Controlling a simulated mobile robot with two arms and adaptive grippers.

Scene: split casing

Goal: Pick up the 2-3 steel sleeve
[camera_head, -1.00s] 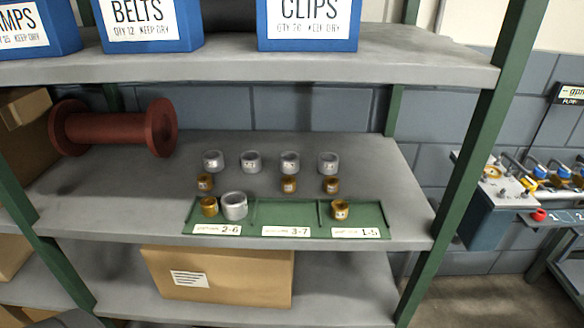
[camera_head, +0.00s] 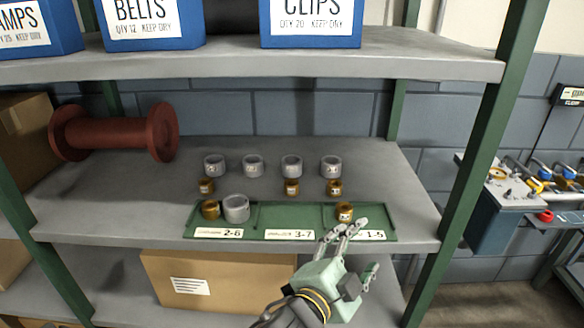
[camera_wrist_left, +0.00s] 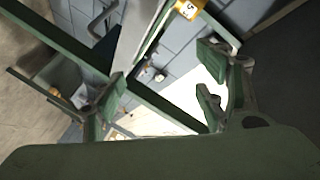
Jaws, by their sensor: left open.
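Several grey steel sleeves stand in a back row on the middle shelf: far left (camera_head: 214,166), second (camera_head: 252,166), third (camera_head: 291,166) and right (camera_head: 330,166). Their markings are too small to read, so I cannot tell which is 2-3. Another, larger steel sleeve (camera_head: 236,208) stands in the green tray (camera_head: 285,218), in the compartment labelled 2-6. My left gripper (camera_head: 361,246) is open and empty in front of the tray's right end, below and right of the sleeves. Its spread fingers also show in the left wrist view (camera_wrist_left: 163,95). My right gripper is not in view.
Brass rings stand before the sleeves (camera_head: 291,187) and in the tray's left (camera_head: 210,209) and right (camera_head: 344,211) compartments. The middle compartment is empty. A red spool (camera_head: 115,133) lies left. The upper shelf (camera_head: 300,68) overhangs; a green post (camera_head: 470,170) stands right.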

